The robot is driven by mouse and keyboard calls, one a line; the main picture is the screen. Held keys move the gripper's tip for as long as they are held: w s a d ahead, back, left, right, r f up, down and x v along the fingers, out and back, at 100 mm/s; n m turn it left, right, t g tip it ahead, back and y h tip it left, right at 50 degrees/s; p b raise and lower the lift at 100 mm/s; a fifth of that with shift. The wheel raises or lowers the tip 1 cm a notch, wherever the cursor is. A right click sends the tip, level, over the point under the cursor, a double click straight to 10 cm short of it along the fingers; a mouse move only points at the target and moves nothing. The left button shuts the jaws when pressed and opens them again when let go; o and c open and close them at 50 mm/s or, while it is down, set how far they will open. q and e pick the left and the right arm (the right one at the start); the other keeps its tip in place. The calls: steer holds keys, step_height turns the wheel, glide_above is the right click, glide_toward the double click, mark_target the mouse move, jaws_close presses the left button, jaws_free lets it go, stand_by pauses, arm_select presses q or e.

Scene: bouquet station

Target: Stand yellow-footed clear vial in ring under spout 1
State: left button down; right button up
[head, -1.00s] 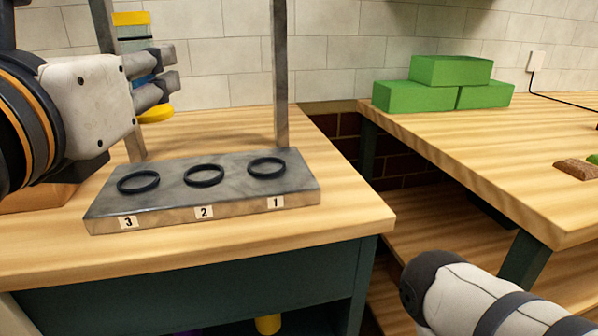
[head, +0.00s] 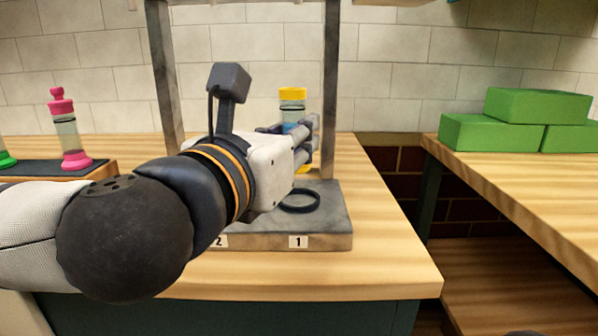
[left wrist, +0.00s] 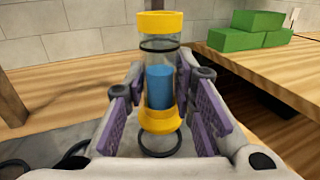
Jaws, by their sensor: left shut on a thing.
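The clear vial (head: 292,104) has a yellow cap, a yellow foot and blue liquid inside. My left gripper (head: 306,131) is shut on its middle and holds it upright. The ring marked 1 (head: 299,210) is a black hoop on the grey stand (head: 335,215). In the head view the vial's foot shows above and behind this ring. In the left wrist view, the ring (left wrist: 160,152) shows just below the foot of the vial (left wrist: 158,75), and a gap's size cannot be told. My right gripper is out of view, and so are the spouts.
Grey posts (head: 329,90) rise behind the stand. My left arm hides ring 3 and most of ring 2. A pink-footed vial (head: 69,140) stands on a dark rack at left. Green blocks (head: 490,132) lie on the right table, across a gap.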

arm_select(q)
steer(key=f, duration=0.1)
steer(key=w+f, duration=0.1)
steer(key=f, duration=0.1)
steer(key=w+f+b, duration=0.1)
steer(key=f, duration=0.1)
steer(key=shift+d, duration=0.4)
steer(key=shift+f, duration=0.1)
steer(key=shift+f, duration=0.25)
steer(key=c, duration=1.3)
jaws_free()
steer(key=shift+c, duration=0.2)
